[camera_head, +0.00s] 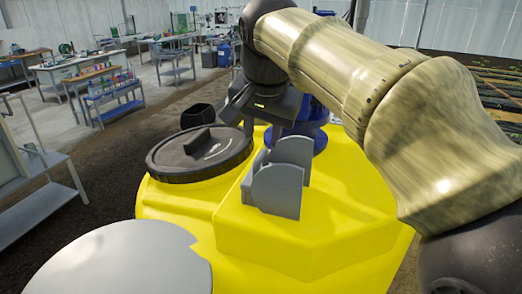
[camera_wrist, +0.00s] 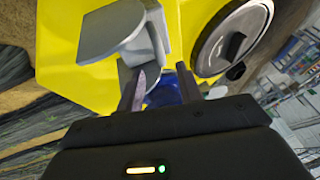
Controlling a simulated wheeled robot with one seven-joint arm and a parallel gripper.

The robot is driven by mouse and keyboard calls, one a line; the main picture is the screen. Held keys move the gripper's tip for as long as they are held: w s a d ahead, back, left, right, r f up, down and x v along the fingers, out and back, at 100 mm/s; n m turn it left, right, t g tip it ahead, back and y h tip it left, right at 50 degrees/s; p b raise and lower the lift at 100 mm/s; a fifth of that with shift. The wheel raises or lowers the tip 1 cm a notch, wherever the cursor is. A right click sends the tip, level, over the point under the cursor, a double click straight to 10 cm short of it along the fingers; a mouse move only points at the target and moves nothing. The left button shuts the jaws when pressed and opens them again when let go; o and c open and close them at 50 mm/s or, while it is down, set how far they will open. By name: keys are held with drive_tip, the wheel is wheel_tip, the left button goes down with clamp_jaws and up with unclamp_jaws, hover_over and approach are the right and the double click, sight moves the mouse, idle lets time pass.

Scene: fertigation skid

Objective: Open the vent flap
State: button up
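A grey fitting with upright rounded plates (camera_head: 277,188), which looks like the vent flap, stands on the yellow tank (camera_head: 330,215). In the wrist view its grey plates (camera_wrist: 108,32) show at the upper left, close to the left fingertip; I cannot tell whether they touch. My gripper (camera_head: 262,122) is just behind and above the fitting in the head view. In the wrist view my gripper (camera_wrist: 160,80) has its two dark fingers apart, with no object clearly held between them. Whether the flap is open or closed is hard to tell.
A round black lid with a raised handle (camera_head: 200,152) sits on the tank left of the fitting. A blue part (camera_head: 308,118) is behind the fitting. A grey disc (camera_head: 120,262) is at the front left. Benches (camera_head: 112,92) stand farther back across open floor.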

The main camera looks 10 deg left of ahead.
sight(260, 155)
drive_tip(key=x, duration=0.6)
clamp_jaws()
